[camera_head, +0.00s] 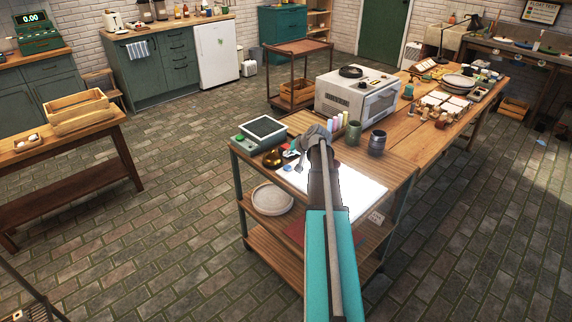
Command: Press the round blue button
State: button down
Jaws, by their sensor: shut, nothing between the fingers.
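A small round blue spot (287,168), possibly the blue button, shows at the left edge of the white lit panel (355,190) on the near wooden cart; it is too small to be sure. My arm reaches up over this panel and bends at its far end. My gripper (299,162) is small and partly hidden by the wrist; it is shut and empty, close to the blue spot. I cannot tell whether it touches anything.
A green device with a dark square top (263,129) and a brass-coloured pot (272,158) stand left of my wrist. A round pale dish (272,199) sits on the shelf below.

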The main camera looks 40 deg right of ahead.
jog(key=shift+r+p, duration=1.2)
jog(key=shift+r, duration=0.25)
